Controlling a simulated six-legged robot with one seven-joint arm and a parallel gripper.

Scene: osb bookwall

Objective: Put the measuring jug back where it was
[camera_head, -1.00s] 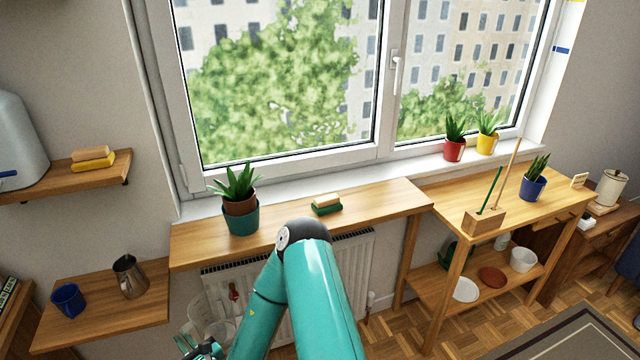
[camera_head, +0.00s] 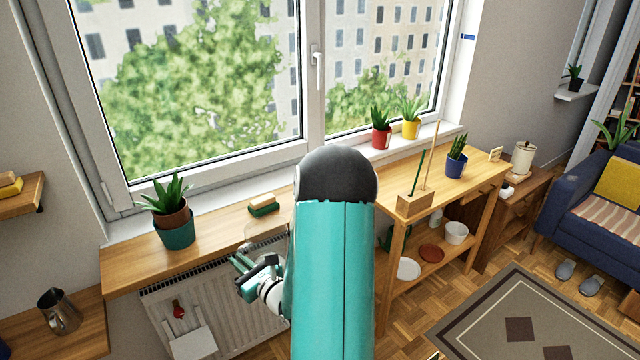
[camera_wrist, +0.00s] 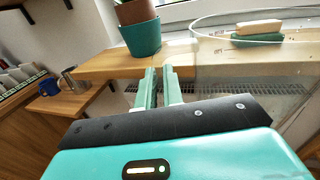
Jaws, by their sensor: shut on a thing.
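The measuring jug is clear and see-through. In the wrist view the jug (camera_wrist: 245,72) fills the right side, its round rim at the top, with the counter and sponge showing through it. My gripper (camera_wrist: 160,72) is shut on it, with the two teal fingers close together at its left side. In the head view my gripper (camera_head: 246,268) is in front of the window counter's front edge, above the radiator. The jug (camera_head: 268,236) shows only faintly there, partly hidden by my arm.
The wooden window counter (camera_head: 130,262) carries a potted plant (camera_head: 175,226) on the left and a sponge pair (camera_head: 263,204). Its surface between them is bare. A radiator (camera_head: 205,297) is below. A metal pitcher (camera_head: 58,311) stands on the lower left shelf. A block with upright sticks (camera_head: 416,203) stands to the right.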

